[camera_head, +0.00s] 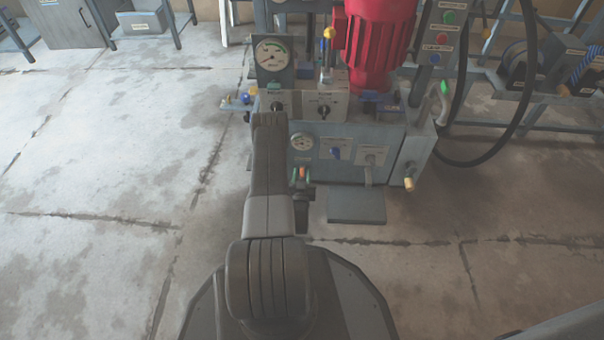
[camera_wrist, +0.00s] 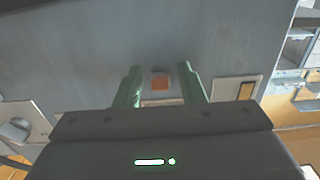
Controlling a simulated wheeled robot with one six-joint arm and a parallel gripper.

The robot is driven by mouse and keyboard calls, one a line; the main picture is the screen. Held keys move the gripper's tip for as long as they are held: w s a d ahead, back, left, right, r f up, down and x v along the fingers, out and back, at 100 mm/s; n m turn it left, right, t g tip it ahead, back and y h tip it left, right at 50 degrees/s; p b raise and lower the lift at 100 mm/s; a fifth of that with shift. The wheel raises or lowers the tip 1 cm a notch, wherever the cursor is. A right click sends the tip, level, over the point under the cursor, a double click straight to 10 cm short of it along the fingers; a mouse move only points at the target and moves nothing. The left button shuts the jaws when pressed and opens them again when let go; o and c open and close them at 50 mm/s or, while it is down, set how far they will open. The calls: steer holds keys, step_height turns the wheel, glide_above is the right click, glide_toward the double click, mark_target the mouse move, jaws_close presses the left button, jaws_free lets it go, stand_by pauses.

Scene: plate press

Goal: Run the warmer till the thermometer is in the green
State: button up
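In the wrist view, a small orange-red square switch (camera_wrist: 160,83) sits on the grey panel of the machine. The green fingers of my gripper (camera_wrist: 163,72) stand apart, one on each side of it, with nothing held. I cannot tell whether they touch the panel. In the head view, my gripper (camera_head: 299,174) is low at the machine's front, partly behind my arm. A small round dial (camera_head: 302,142) is just above it, and a larger dial (camera_head: 271,54) with a green band stands higher. Labels and needles are too small to tell which is the thermometer.
A flat plate (camera_head: 356,206) lies on the floor in front. A black hose (camera_head: 490,158) loops at right. The floor at left is clear.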

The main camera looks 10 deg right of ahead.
jaws_close()
steer(key=shift+r, duration=0.15)
steer(key=shift+r+g+y+p, duration=0.3)
steer(key=shift+r+g+p, duration=0.1)
steer(key=shift+g+p, duration=0.55)
steer(key=shift+s+r+g+y+p, duration=0.1)
steer(key=shift+r+g+y+p, duration=0.1)
steer(key=shift+g+p, duration=0.35)
steer(key=shift+r+g+y+p, duration=0.15)
steer(key=shift+g+p, duration=0.1)
steer(key=shift+g, duration=0.45)
steer(key=shift+r+g+y+p, duration=0.3)
steer(key=shift+g+y, duration=0.1)
steer(key=shift+g, duration=0.95)
steer(key=shift+r+g+y+p, duration=0.25)
steer(key=shift+g+y, duration=0.1)
steer(key=shift+g, duration=1)
jaws_free()
